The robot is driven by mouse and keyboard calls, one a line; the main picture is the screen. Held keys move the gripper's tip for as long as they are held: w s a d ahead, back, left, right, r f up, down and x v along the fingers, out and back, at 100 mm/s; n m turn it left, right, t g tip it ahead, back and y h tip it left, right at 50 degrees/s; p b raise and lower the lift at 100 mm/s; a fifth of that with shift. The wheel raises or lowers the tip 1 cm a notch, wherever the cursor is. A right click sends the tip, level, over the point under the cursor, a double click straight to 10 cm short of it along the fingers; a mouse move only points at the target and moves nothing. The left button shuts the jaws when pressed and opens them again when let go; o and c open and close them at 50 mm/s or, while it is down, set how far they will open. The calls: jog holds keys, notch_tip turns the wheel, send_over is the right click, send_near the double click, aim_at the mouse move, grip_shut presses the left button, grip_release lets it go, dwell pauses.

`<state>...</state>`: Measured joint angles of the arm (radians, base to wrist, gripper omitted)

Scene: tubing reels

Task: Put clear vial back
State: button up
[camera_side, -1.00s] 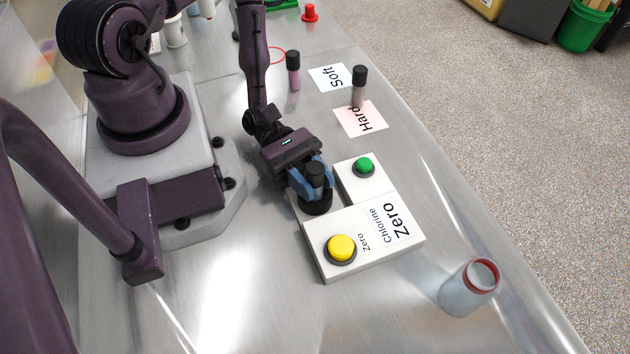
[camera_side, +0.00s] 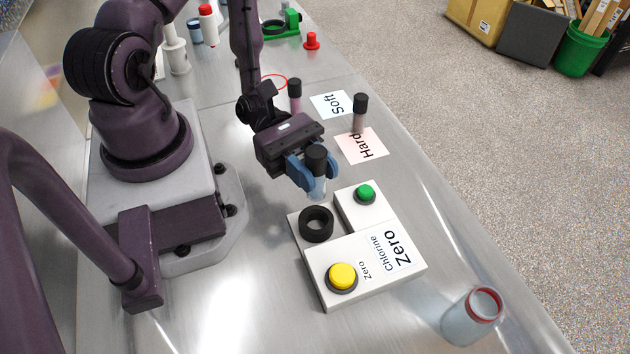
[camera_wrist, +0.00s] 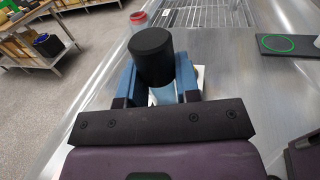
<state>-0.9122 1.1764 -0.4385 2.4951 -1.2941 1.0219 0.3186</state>
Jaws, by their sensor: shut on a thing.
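The clear vial (camera_side: 318,186) has a black cap and a see-through body. My gripper (camera_side: 312,176) is shut on it and holds it upright above the white Chlorine Zero box, just behind the box's black ring socket (camera_side: 316,223). The socket is open and empty. In the wrist view the vial's black cap (camera_wrist: 152,55) stands between the blue fingers of my gripper (camera_wrist: 160,88). The cap hides most of the vial's body there.
The white box (camera_side: 365,262) carries a yellow button (camera_side: 342,277) and a green button (camera_side: 365,193). Two black-capped vials stand by the Soft card (camera_side: 330,104) and on the Hard card (camera_side: 368,147). A red-rimmed clear jar (camera_side: 470,316) stands front right.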

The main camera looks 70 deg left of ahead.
jog(key=w+a+f+n+t+y, duration=0.1)
jog(key=w+a+n+t+y, duration=0.15)
jog(key=a, duration=0.55)
jog(key=w+a+f+n+t+y, duration=0.15)
jog(key=w+a+t, duration=0.25)
jog(key=a, duration=0.4)
jog(key=shift+n+h, duration=0.3)
jog(key=shift+h, duration=0.1)
jog(key=shift+f, duration=3.5)
jog(key=shift+f, duration=0.1)
jog(key=o, duration=1)
